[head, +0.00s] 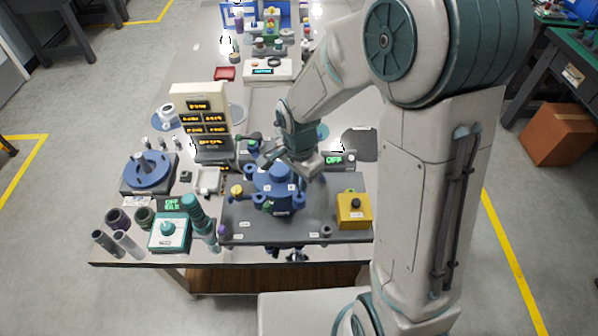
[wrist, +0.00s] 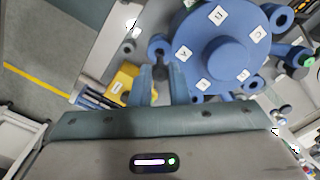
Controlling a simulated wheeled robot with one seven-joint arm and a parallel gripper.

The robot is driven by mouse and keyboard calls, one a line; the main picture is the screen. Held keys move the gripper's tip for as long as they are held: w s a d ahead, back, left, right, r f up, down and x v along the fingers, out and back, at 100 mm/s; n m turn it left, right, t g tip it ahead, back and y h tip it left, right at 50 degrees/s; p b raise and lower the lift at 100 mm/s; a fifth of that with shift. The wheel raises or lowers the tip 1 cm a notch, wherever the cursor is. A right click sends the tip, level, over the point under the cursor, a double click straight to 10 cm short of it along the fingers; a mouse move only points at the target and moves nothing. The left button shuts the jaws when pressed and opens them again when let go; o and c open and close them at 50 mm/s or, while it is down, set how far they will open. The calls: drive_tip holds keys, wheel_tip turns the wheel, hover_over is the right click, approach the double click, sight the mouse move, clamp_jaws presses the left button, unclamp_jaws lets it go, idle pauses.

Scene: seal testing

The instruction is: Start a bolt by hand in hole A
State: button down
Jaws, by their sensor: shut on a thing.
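The blue round housing with bolt lugs around its rim (wrist: 228,58) fills the upper right of the wrist view. In the head view the same blue housing (head: 273,190) sits on a dark plate, partly under my gripper. My gripper (wrist: 163,80) has its two blue-grey fingers close together beside the housing, at a rim lug (wrist: 158,47) with a dark hole. The fingers are shut on a small, mostly hidden thing, likely the bolt. I cannot tell whether it touches the lug.
A yellow block (head: 354,212) stands on the dark plate (head: 310,228), right of the housing. A beige display panel (head: 203,120) stands behind left. A teal box (head: 168,233) and several dark cylinders crowd the front left. A red tray (head: 225,73) lies further back.

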drive_tip(key=shift+d+r+n+p, duration=0.1)
drive_tip(key=shift+r+n+p, duration=0.3)
drive_tip(key=shift+n+p, duration=0.3)
drive_tip(key=shift+f+n+b, duration=0.35)
drive_tip(key=shift+n+b, duration=0.1)
drive_tip(key=shift+n, duration=0.25)
drive_tip(key=n, duration=0.3)
drive_tip(key=shift+n+p, duration=0.3)
drive_tip(key=shift+n, duration=1.6)
drive_tip(key=shift+s, duration=0.15)
drive_tip(key=shift+f, duration=0.15)
drive_tip(key=shift+f+b, duration=0.8)
drive_tip(key=shift+b, duration=0.05)
drive_tip(key=shift+f+b, duration=1.1)
drive_tip(key=shift+b, duration=0.25)
